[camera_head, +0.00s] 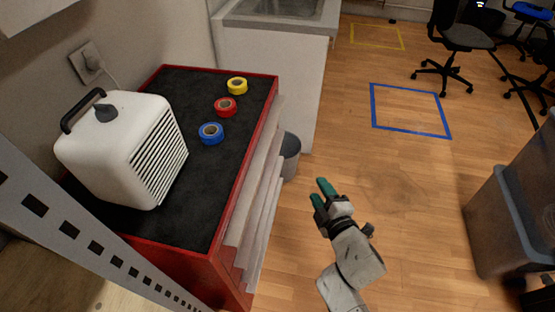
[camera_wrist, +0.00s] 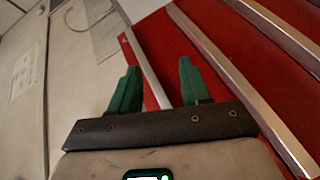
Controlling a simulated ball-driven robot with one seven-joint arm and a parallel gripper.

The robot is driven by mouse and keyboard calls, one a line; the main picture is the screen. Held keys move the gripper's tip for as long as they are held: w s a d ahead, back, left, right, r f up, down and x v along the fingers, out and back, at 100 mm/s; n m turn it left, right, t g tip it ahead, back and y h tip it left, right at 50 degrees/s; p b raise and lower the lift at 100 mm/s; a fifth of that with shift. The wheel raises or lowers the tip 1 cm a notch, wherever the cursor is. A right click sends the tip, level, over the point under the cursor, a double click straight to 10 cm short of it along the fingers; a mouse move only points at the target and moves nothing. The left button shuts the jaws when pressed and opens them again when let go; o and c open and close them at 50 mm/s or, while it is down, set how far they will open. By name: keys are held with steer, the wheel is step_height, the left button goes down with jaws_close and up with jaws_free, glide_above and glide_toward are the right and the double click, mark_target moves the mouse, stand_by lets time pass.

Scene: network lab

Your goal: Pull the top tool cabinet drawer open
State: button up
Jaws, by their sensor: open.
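The red tool cabinet (camera_head: 225,270) stands at the left in the head view, with a black top. Pale strip handles run along its drawer side, the uppermost handle (camera_head: 258,165) just below the top edge. All drawers look shut. My gripper (camera_head: 321,193) has green fingers, is open and empty, and is to the right of the drawer side, apart from it. In the wrist view my gripper (camera_wrist: 155,82) faces red drawer fronts (camera_wrist: 215,55) with silver handles. One handle strip (camera_wrist: 144,68) shows between the fingers; I cannot tell which drawer it belongs to.
A white heater-like box (camera_head: 115,145) and yellow (camera_head: 237,86), red (camera_head: 225,106) and blue (camera_head: 211,133) tape rolls rest on the cabinet. A grey bin (camera_head: 290,157) stands behind it by the sink unit (camera_head: 270,80). Grey containers (camera_head: 505,225) stand right. Floor between is clear.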

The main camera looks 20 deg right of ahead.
steer(key=w+a+r+n+t+y, duration=0.3)
steer(key=a+n+y, duration=0.2)
steer(key=a+n, duration=0.2)
steer(key=w+a+b, duration=0.1)
steer(key=w, duration=0.9)
steer(key=shift+w+a+f, duration=0.25)
steer(key=shift+f, duration=0.1)
jaws_close()
